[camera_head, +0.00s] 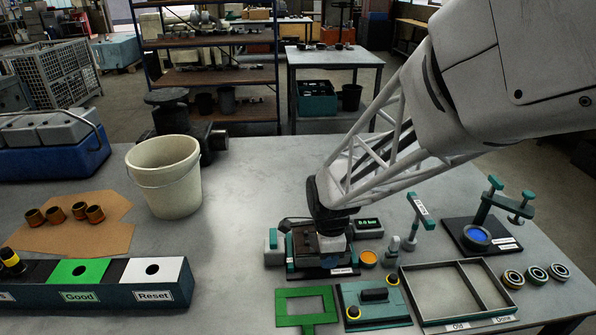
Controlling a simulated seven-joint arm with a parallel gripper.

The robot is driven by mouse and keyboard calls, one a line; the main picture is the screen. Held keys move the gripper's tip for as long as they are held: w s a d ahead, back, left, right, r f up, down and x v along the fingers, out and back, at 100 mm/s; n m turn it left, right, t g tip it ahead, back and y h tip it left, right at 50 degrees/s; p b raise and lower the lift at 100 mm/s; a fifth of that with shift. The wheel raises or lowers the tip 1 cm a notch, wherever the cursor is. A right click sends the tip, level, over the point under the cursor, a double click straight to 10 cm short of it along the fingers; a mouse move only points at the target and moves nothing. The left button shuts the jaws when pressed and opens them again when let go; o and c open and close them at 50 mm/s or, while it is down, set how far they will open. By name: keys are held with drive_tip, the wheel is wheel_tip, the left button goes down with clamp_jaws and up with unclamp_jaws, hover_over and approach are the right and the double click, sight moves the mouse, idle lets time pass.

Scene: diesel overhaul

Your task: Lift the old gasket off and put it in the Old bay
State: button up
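I cannot make out the old gasket; the gripper covers much of the fixture's top. The shallow grey tray (405,287) to the right has a divider and two front labels, Old and Done. The Old bay (440,291) is the larger left compartment and looks empty.
Several rings (536,275) lie right of the tray. A bucket (165,180) stands left.

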clamp_jaws()
drive_tip(key=shift+r, duration=0.15)
drive_tip(key=shift+r, duration=0.55)
wheel_tip(320, 180, up, 2)
drive_tip(key=shift+r, duration=0.1)
drive_tip(key=s+d+r, duration=0.1)
drive_tip(key=s+d, duration=0.1)
drive_tip(key=s, duration=1.4)
drive_tip(key=shift+r, duration=0.15)
